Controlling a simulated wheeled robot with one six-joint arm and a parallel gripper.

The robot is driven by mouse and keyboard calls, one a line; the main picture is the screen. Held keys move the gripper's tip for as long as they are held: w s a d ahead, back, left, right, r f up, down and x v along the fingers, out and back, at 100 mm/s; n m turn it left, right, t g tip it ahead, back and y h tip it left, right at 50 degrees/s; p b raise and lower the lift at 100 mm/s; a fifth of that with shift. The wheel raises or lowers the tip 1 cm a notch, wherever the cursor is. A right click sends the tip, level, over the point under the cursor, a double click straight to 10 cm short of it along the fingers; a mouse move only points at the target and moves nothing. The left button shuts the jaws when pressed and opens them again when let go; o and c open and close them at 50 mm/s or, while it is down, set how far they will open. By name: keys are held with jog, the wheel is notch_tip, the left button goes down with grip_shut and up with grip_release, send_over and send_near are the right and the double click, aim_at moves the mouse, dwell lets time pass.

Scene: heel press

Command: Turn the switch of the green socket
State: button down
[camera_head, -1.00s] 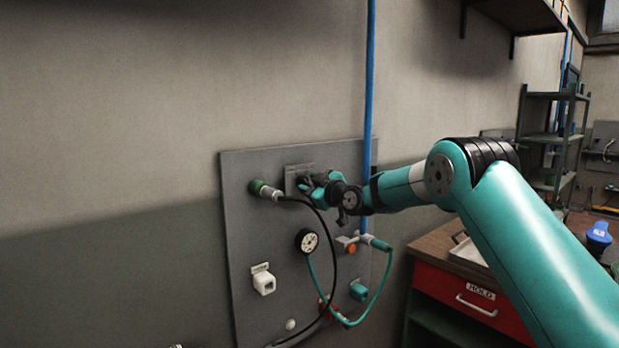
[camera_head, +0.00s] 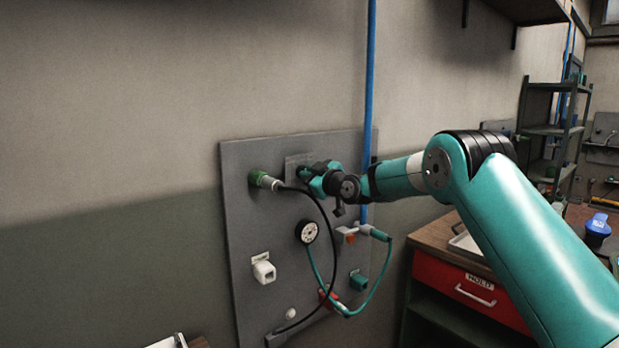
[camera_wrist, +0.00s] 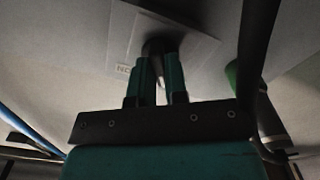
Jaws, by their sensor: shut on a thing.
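The green socket (camera_head: 254,177) sits at the upper left of the grey wall panel, with a pale plug and a black cable in it. Its green side also shows at the right of the wrist view (camera_wrist: 231,76). A light plate (camera_wrist: 190,45) right of the socket carries a dark switch knob (camera_wrist: 154,47) and lettering, partly readable as "ON". My gripper (camera_wrist: 159,68) is shut on the knob, one finger on each side. In the head view my gripper (camera_head: 305,175) is at the plate and hides most of the switch.
A blue pipe (camera_head: 370,80) runs down behind my arm. A red-drawer cabinet (camera_head: 440,275) stands at the right.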

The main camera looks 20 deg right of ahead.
jog(key=shift+m+b, duration=3.1)
jog(key=shift+m, duration=3.5)
jog(key=c, duration=1.1)
grip_release()
jog(key=shift+c, duration=0.2)
